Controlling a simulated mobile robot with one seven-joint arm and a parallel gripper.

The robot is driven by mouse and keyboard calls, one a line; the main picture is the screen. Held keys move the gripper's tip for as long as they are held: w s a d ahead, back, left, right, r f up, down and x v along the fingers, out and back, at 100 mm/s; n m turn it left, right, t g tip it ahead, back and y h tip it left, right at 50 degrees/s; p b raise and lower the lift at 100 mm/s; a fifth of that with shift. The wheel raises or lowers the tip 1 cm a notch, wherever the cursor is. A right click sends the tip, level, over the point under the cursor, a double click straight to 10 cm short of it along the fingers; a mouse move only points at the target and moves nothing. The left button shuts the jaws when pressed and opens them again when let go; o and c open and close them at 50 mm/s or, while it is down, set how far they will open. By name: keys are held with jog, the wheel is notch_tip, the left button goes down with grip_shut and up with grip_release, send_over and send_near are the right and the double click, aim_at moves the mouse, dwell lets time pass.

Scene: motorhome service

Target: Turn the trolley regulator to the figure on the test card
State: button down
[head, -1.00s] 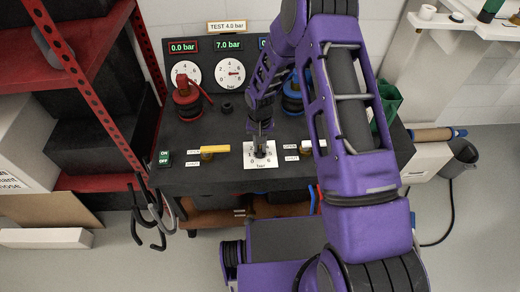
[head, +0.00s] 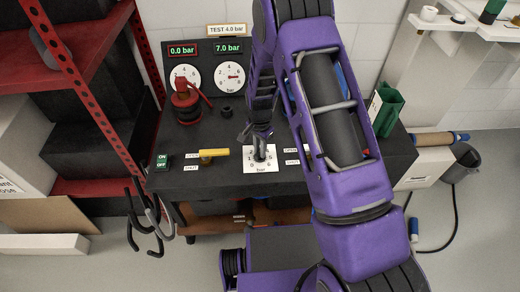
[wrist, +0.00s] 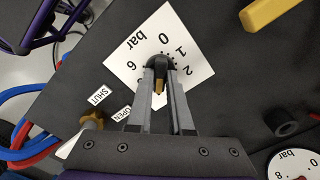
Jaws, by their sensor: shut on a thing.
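The test card (head: 227,30) above the gauge panel reads "TEST 4.0 bar". The regulator's dark knob (wrist: 160,61) stands on a white scale plate (head: 248,164) marked in bar, at the front middle of the dark trolley top. My gripper (head: 261,152) comes down from above and is shut on the knob. In the wrist view the two grey fingers (wrist: 161,78) close around it, with a brownish strip between them. The fingers cover much of the knob and part of the scale, so I cannot read its setting.
The left readout (head: 183,50) shows 0.0 bar, the middle one (head: 228,47) 7.0 bar. A red fitting (head: 186,103) stands behind. A red rack (head: 95,110) borders the left; my arm hides the trolley's right.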

dwell(0.4)
jog(key=c, duration=0.8)
grip_release()
notch_tip(320, 180, up, 18)
jog(key=p, duration=0.2)
jog(key=shift+f+p, duration=0.25)
jog(key=shift+p, duration=0.15)
